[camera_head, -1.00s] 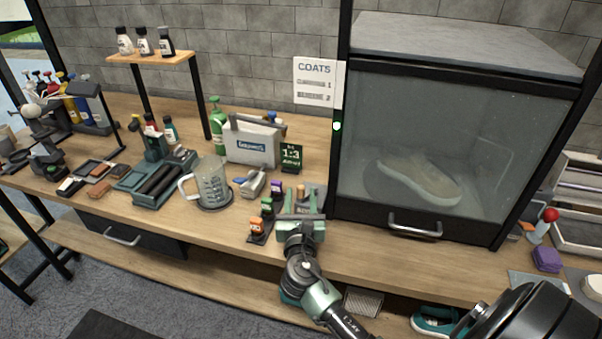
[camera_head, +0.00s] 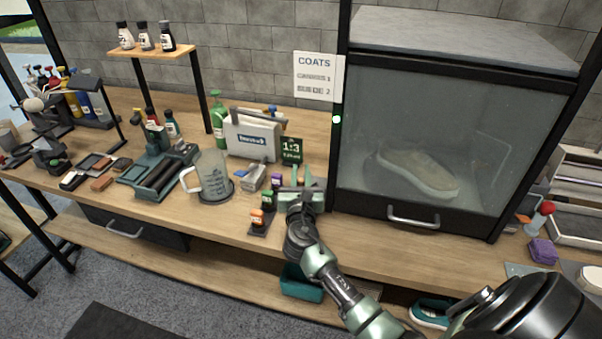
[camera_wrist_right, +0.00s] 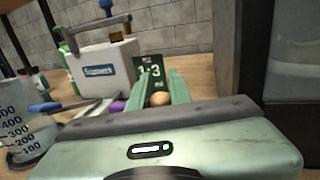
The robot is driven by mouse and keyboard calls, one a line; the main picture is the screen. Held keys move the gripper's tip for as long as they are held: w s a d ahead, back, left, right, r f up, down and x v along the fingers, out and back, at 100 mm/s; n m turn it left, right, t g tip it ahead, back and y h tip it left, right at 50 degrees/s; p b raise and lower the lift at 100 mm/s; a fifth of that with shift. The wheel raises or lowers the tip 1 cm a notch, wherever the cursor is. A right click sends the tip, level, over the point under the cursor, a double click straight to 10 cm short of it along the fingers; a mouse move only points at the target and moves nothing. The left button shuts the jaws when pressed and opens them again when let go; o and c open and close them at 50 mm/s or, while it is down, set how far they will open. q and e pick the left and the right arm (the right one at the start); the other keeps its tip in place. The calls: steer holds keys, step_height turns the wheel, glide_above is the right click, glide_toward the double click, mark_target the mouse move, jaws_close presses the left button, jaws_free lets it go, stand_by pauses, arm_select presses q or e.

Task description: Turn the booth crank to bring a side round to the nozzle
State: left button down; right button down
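The booth (camera_head: 415,140) stands at the right with its glass front closed; a pale sneaker (camera_head: 418,172) shows inside it. My right gripper (camera_head: 299,180) is just left of the booth, low over the bench. In the right wrist view its two green fingers (camera_wrist_right: 162,90) stand apart. A round tan knob (camera_wrist_right: 160,98), possibly the crank's knob, shows between them; I cannot tell whether they touch it. The gripper hides most of the crank area in the head view. My left gripper is out of view.
A measuring jug (camera_head: 208,178), a white box (camera_head: 250,138) and a green 1:3 sign (camera_head: 291,151) are nearby. A red-knobbed lever (camera_head: 546,208) is right of the booth.

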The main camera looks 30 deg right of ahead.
steer(key=shift+s+r+n+t+y+p, duration=0.15)
steer(key=shift+n+t+y+p, duration=0.25)
steer(key=shift+n+y+p, duration=0.2)
steer(key=shift+s+n+t+y+p, duration=0.2)
steer(key=shift+n+t+y+p, duration=0.3)
steer(key=shift+y, duration=0.5)
steer(key=shift+s+n+y, duration=0.1)
steer(key=shift+n+y, duration=0.3)
steer(key=shift+y, duration=0.1)
steer(key=y, duration=0.1)
steer(key=n, duration=0.1)
steer(key=t+y+b, duration=0.1)
steer(key=shift+s+a+f+n+y, duration=0.15)
steer(key=shift+s+f+n+y, duration=0.15)
steer(key=shift+n, duration=0.1)
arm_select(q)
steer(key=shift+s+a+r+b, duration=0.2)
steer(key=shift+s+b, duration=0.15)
arm_select(e)
steer(key=shift+s+r+n+y, duration=0.15)
steer(key=shift+n+y, duration=0.35)
steer(key=shift+y, duration=0.3)
